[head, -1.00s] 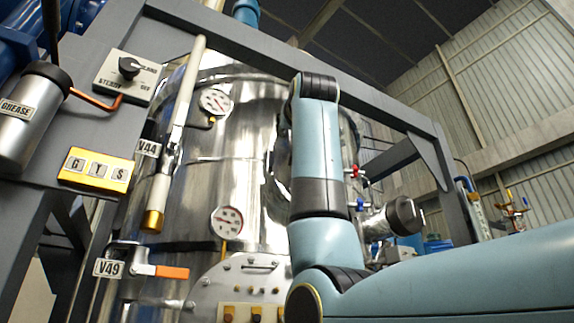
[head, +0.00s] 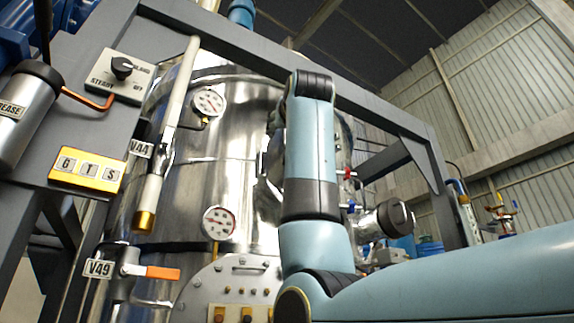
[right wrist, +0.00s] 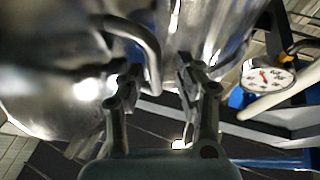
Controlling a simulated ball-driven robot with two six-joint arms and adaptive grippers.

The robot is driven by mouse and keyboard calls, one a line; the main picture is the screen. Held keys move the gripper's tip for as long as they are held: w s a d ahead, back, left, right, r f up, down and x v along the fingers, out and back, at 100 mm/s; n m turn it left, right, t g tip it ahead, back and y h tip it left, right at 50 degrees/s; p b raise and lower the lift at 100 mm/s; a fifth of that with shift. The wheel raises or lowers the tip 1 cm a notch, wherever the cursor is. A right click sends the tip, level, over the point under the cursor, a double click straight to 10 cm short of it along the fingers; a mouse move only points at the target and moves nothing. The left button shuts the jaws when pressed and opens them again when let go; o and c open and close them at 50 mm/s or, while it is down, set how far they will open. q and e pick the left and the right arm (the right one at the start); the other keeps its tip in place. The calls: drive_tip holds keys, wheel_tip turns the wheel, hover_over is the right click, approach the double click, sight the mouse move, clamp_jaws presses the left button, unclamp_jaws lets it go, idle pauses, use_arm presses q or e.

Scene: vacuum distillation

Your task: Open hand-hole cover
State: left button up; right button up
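In the right wrist view, a shiny round metal cover (right wrist: 60,105) fills the left side, with a bent metal handle (right wrist: 142,38) on it. It looks like the hand-hole cover. My right gripper (right wrist: 158,68) is open, its two dark fingers apart, with the end of the handle showing between them. I cannot tell whether they touch it. In the head view, my right forearm stands upright before the steel vessel (head: 185,185) and hides most of the gripper and the cover area. My left gripper is not in view.
Two dial gauges, upper (head: 208,102) and lower (head: 219,222), sit on the vessel. A long white lever (head: 182,95) and an orange-handled valve (head: 162,273) are at left. A grey frame (head: 215,35) surrounds the vessel. A flanged plate (head: 205,288) is below.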

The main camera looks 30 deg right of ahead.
drive_tip(key=v, duration=1.1)
drive_tip(key=shift+f, duration=0.2)
